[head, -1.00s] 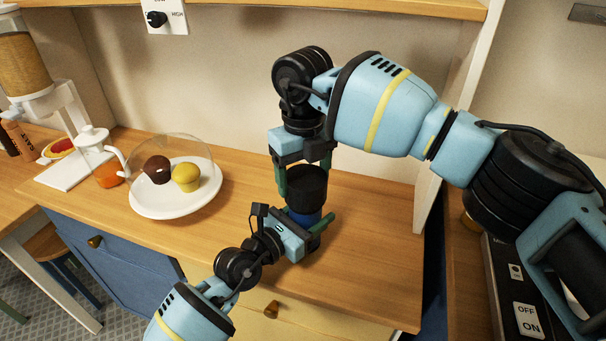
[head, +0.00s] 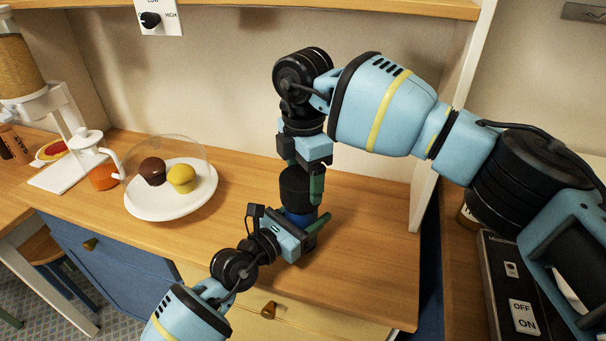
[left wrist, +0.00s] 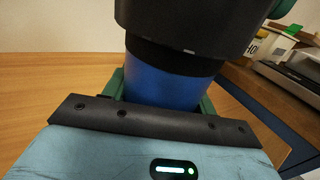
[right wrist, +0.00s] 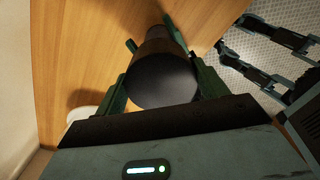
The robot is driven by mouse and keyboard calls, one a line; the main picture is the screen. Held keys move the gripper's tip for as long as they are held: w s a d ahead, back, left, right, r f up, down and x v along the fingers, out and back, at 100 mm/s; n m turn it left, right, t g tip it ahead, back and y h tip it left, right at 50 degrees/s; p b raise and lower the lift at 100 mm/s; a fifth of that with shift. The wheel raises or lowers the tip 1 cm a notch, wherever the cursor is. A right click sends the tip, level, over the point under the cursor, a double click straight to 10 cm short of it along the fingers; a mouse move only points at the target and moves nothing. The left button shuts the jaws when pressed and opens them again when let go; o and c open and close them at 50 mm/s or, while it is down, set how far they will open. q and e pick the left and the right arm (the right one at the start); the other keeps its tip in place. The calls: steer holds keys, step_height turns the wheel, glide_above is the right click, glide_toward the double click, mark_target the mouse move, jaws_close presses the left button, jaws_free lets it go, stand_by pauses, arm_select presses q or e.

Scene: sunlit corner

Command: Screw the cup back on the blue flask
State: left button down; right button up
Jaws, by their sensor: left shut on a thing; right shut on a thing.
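The blue flask (head: 300,218) stands upright on the wooden counter, and its blue body also shows in the left wrist view (left wrist: 172,84). My left gripper (head: 308,228) is shut on the flask's body from the front. The black cup (head: 297,186) sits over the top of the flask, in line with it. In the left wrist view a dark band shows between the cup (left wrist: 190,25) and the blue body. My right gripper (head: 300,185) points down from above and is shut on the cup, seen from its closed end in the right wrist view (right wrist: 162,82). The thread is hidden.
A white plate (head: 150,208) with a brown muffin and a yellow muffin under a clear dome stands to the left. A teapot (head: 92,160) and a dispenser are farther left. A white shelf upright (head: 425,180) stands close on the right. The counter behind the flask is clear.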

steer(key=m, duration=0.5)
steer(key=shift+s, duration=0.15)
steer(key=m, duration=0.4)
steer(key=shift+s+m, duration=0.1)
steer(key=shift+m, duration=0.2)
steer(key=o, duration=1)
steer(key=shift+c, duration=0.2)
steer(key=shift+r, duration=2.25)
steer(key=shift+c, duration=0.3)
